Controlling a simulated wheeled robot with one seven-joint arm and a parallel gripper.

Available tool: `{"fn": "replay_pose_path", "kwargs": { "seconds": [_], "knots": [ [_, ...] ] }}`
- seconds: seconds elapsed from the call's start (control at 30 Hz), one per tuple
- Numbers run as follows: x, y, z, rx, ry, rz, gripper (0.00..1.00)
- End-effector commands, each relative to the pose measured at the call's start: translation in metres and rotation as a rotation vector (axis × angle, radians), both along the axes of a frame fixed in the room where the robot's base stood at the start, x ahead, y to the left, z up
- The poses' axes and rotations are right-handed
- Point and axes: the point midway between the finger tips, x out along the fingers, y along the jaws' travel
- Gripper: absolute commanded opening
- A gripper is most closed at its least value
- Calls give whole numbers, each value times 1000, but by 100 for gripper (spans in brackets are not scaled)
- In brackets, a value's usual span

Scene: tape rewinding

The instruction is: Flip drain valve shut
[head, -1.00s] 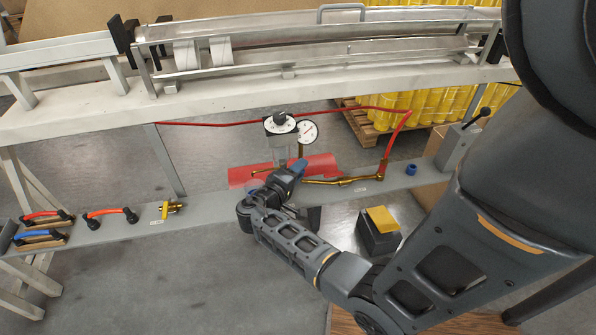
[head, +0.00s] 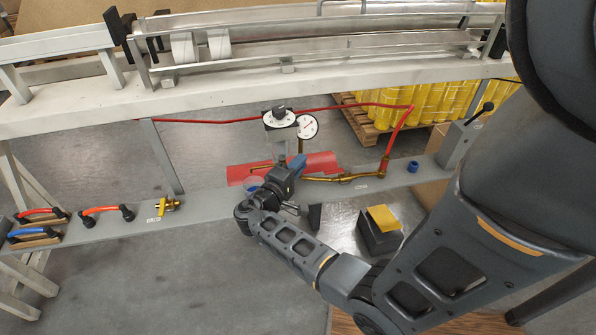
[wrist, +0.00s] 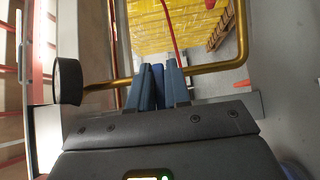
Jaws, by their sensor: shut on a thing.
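My gripper (head: 294,170) is at the grey shelf, beside the red piece and below the gauge. In the wrist view, its dark blue-grey fingers (wrist: 157,84) are shut on a narrow blue handle (wrist: 158,72), which I take to be the drain valve's lever. Brass pipe (wrist: 205,69) runs behind the fingers and bends up at the right. The valve body and the lever's pivot are hidden, so I cannot tell whether the valve is open or shut. The brass pipework (head: 335,179) also shows right of my gripper in the head view.
A pressure gauge (head: 307,126) and dial regulator (head: 280,117) stand just above my gripper. A red hose (head: 398,140) runs to the brass pipe. A yellow-handled brass valve (head: 166,205) sits farther left. A yellow-topped black box (head: 383,218) stands below the shelf.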

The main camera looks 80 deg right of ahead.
Motion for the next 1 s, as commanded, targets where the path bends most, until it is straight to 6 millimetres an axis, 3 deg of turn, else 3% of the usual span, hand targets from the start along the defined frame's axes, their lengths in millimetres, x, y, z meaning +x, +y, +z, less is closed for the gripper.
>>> {"fn": "replay_pose_path", "kwargs": {
  "seconds": [0.3, 0.33, 0.53, 0.83, 1.0],
  "knots": [
    [0, 1, 1, -7, 25, 1, 0],
    [0, 1, 1, -7, 25, 1, 18],
    [0, 0, 1, -7, 23, 1, 38],
    [2, 3, 1, -7, 22, 2, 38],
    [10, 22, 0, -7, 22, 4, 38]
  ]
}}
